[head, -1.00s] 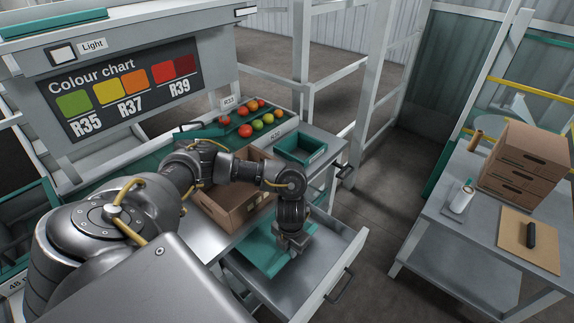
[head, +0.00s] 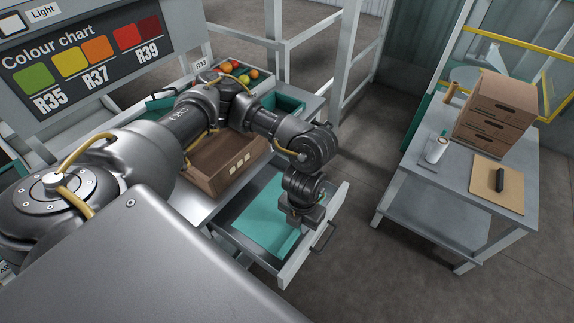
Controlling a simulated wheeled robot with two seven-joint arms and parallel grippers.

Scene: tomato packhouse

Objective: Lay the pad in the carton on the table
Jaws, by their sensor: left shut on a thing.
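The teal pad (head: 262,217) shows as a flat sheet over the open drawer (head: 225,232). My left gripper (head: 303,222) points down at the pad's right edge, close to the drawer's front, and is shut on the pad. The fingertips are mostly hidden by the gripper body. I cannot tell how far the pad is clear of the drawer floor. The open brown carton (head: 238,171) stands on the steel table behind the drawer, partly covered by my left arm. My right gripper is not in view.
The drawer handle (head: 323,237) sticks out at the front. A teal crate (head: 290,103) and a tray of tomatoes (head: 240,76) stand behind the carton. The floor between is clear.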

